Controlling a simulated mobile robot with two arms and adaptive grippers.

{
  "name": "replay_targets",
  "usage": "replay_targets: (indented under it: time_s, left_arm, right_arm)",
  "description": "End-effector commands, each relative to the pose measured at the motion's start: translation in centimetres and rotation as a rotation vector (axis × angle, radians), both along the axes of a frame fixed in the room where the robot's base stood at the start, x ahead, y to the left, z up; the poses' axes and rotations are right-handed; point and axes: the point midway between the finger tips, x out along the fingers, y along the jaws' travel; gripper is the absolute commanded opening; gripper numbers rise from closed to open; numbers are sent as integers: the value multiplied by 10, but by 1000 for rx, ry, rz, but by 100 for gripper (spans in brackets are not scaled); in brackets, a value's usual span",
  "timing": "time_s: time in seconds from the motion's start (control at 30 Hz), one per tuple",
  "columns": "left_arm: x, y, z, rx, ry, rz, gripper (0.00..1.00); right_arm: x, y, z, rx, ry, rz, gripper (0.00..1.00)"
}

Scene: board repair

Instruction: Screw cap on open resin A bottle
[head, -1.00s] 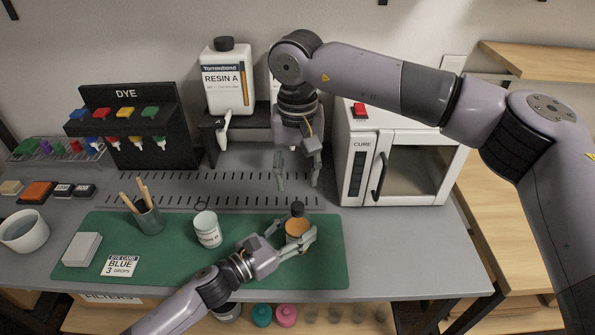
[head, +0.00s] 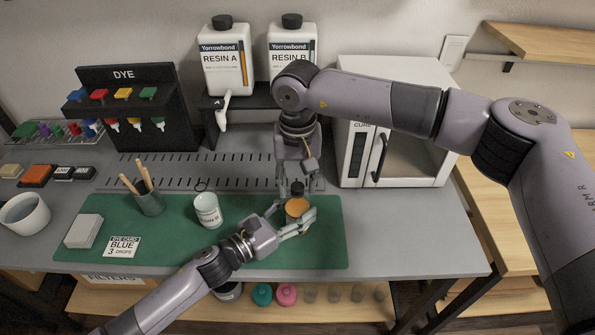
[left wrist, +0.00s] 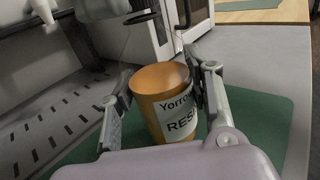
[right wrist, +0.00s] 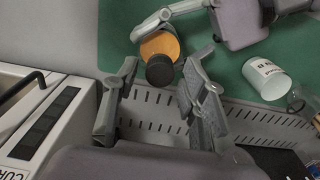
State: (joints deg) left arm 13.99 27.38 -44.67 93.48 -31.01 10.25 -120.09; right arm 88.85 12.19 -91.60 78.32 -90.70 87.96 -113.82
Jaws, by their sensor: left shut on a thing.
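The amber bottle (head: 297,208) stands on the green mat; its label reads "Yorro... RES" in the left wrist view (left wrist: 165,105). My left gripper (head: 290,222) is shut around its sides. A dark round cap (head: 297,188) appears at the bottle's far edge in the head view. In the right wrist view the cap (right wrist: 160,70) overlaps the amber top; I cannot tell whether it touches the bottle. My right gripper (right wrist: 158,72) is above, its fingers spread on either side of the cap with gaps showing.
A white labelled cup (head: 207,210) stands left of the bottle, near a holder of sticks (head: 149,203) and a BLUE card (head: 122,247). Capped Resin A (head: 225,60) and Resin B (head: 291,45) jugs are on the rear shelf. The white CURE oven (head: 405,150) stands behind right.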

Motion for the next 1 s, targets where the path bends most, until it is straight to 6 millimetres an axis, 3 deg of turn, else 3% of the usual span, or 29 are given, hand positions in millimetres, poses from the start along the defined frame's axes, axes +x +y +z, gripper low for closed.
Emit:
replay_targets:
  time_s: [0.27,0.83,1.0]
  left_arm:
    - [0,0,0,1,1,0,0]
    - [0,0,0,1,1,0,0]
    - [0,0,0,1,1,0,0]
  right_arm:
    - [0,0,-1,0,0,0,39]
    - [0,0,-1,0,0,0,1]
    - [0,0,-1,0,0,0,0]
